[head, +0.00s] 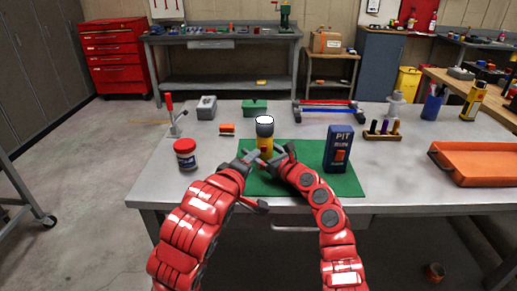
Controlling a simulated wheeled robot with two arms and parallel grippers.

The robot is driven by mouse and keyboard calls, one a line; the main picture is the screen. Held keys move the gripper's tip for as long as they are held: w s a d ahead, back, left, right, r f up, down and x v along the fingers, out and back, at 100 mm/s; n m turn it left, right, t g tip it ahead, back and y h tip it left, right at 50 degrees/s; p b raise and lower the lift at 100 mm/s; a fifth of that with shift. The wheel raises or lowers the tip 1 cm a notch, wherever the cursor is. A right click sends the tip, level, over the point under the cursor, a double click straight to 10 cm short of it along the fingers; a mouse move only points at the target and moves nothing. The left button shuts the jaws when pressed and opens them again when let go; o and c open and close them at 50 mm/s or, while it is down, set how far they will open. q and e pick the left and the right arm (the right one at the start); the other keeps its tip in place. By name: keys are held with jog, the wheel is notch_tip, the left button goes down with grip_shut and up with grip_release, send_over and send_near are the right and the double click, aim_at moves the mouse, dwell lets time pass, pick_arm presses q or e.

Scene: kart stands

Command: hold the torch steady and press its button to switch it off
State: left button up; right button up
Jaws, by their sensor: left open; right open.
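The torch (265,129) stands upright on the green mat (309,180), with a yellow body and a wide grey head whose top looks pale. My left gripper (254,155) is open at the torch's lower left side. My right gripper (277,155) is open at its lower right side. The fingers partly cover the torch's lower body, and I cannot tell whether they touch it. The torch's button cannot be made out at this size.
A blue box marked PIT (338,148) stands at the mat's right. A red-lidded jar (185,154) is left of the mat. An orange tray (478,163) lies at the right. An orange block (227,129) and a green box (254,107) are behind. The table's front left is clear.

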jog(key=shift+w+a, duration=0.15)
jog(key=shift+w, duration=0.05)
grip_shut()
pick_arm(q)
grip_shut()
dwell(0.4)
dwell(0.6)
dwell(0.9)
